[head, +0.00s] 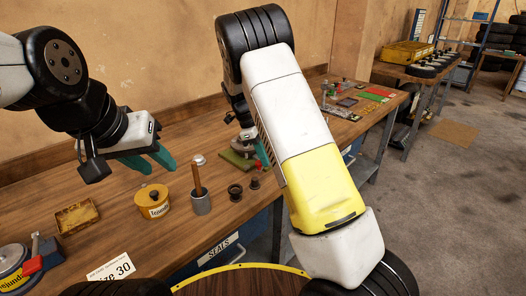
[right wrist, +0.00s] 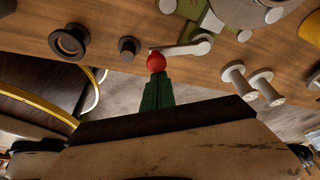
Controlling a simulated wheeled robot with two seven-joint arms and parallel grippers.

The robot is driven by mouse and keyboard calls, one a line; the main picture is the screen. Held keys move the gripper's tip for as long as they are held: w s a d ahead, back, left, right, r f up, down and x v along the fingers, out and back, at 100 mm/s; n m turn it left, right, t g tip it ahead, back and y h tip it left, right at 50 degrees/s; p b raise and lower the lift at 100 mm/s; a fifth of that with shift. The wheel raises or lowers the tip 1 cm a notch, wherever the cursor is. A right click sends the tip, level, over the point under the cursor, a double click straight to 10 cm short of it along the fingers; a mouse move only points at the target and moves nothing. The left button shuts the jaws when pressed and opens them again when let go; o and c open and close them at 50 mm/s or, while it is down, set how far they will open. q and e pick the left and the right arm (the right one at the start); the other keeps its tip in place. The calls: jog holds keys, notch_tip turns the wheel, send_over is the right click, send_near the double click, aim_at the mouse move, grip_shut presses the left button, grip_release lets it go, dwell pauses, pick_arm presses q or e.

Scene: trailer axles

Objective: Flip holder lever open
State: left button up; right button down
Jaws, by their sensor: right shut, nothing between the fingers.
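The holder has a green base (head: 238,158) on the bench, partly hidden behind my right arm in the head view. In the right wrist view its grey lever (right wrist: 185,50) lies roughly level across the picture and ends in a red ball knob (right wrist: 156,62). My right gripper (right wrist: 156,78) is shut, its green fingertips right at the knob with nothing between them; I cannot tell whether they touch it. In the head view the right gripper (head: 262,155) shows only in part. My left gripper (head: 150,162) is open and empty above the bench at left.
A shallow yellow tray (head: 77,217) lies further left. Pale spools (right wrist: 266,87) lie right of the lever in the wrist view.

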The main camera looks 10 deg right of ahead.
jog(key=shift+w+a+m+g, duration=0.2)
jog(key=shift+a+m+g, duration=0.1)
jog(key=shift+a+m, duration=0.4)
jog(key=shift+d, duration=0.1)
